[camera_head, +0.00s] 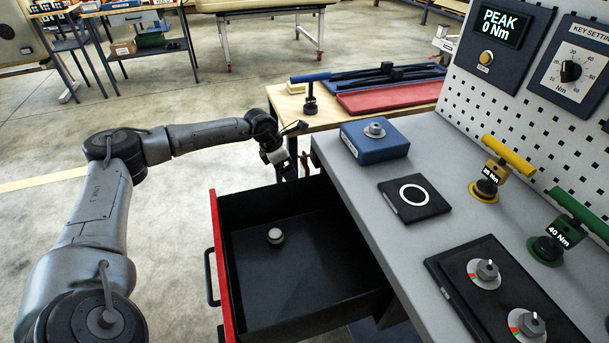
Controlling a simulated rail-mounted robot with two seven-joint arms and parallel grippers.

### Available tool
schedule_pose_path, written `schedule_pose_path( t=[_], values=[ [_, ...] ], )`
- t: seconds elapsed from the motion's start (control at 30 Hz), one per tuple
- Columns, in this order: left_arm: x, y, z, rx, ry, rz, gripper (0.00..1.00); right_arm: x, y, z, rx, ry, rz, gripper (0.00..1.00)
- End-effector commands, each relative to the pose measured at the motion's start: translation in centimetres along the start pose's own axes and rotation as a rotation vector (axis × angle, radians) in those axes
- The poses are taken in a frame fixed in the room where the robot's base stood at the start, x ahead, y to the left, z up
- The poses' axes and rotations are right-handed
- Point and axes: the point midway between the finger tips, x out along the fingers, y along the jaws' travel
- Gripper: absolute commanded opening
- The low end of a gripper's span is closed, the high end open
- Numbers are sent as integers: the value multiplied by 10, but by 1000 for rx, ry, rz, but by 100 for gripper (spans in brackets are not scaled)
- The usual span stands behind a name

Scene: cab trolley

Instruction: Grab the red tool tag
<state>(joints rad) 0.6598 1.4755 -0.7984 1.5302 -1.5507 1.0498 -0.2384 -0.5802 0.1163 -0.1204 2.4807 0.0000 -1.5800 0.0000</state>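My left gripper (288,168) reaches in from the left, above the far end of the open drawer, by the gap between the grey bench and the wooden table. Its fingers are small and dark, and I cannot tell whether they are open or shut. My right gripper is not in view.
The open red-fronted drawer (222,275) holds a small round grey knob (275,236). The grey bench (440,150) carries a blue block (375,142), a black ring pad (414,197), and yellow (508,155) and green (578,215) tools. A red tray (390,97) lies on the wooden table (325,119).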

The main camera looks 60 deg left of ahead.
Motion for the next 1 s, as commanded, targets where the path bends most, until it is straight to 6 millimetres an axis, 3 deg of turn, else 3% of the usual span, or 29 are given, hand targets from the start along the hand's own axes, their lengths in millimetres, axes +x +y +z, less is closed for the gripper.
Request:
schedule_pose_path(
  t=[0.3, 0.43, 0.77, 1.0],
  values=[
    [18, -1, 41, 1, -5, -2, 94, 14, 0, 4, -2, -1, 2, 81],
    [28, 0, 38, 0, -1, -1, 94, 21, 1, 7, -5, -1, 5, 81],
    [28, 0, 39, 0, -1, -1, 94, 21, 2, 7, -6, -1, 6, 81],
    [28, 0, 39, 0, -1, -1, 71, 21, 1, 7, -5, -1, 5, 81]
  ],
)
